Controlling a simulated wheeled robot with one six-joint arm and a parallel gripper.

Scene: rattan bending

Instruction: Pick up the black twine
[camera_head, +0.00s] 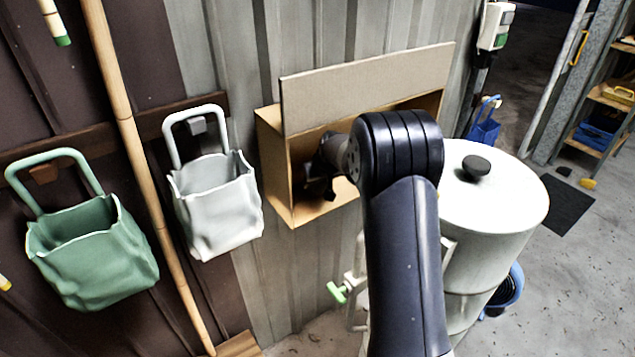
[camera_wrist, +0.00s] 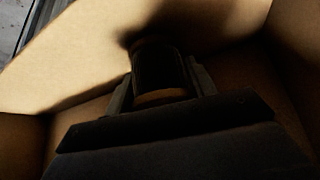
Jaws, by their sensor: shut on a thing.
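The black twine (camera_wrist: 158,70) shows in the wrist view as a dark upright spool with a tan band at its near end. My gripper (camera_wrist: 158,88) is shut on it, with a finger on each side. In the head view my gripper (camera_head: 318,185) reaches into the open front of a wooden wall box (camera_head: 275,165). The twine cannot be made out there, as the box and my gripper are dark. In the wrist view the box's tan inner walls surround the twine. I cannot tell whether the twine touches the box floor.
A grey-tan board (camera_head: 365,80) covers the upper front of the box. A white bag (camera_head: 217,205) and a green bag (camera_head: 95,255) hang to the left, with a bamboo pole (camera_head: 140,165) between them. A white drum (camera_head: 490,215) with a black knob stands close right of my arm.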

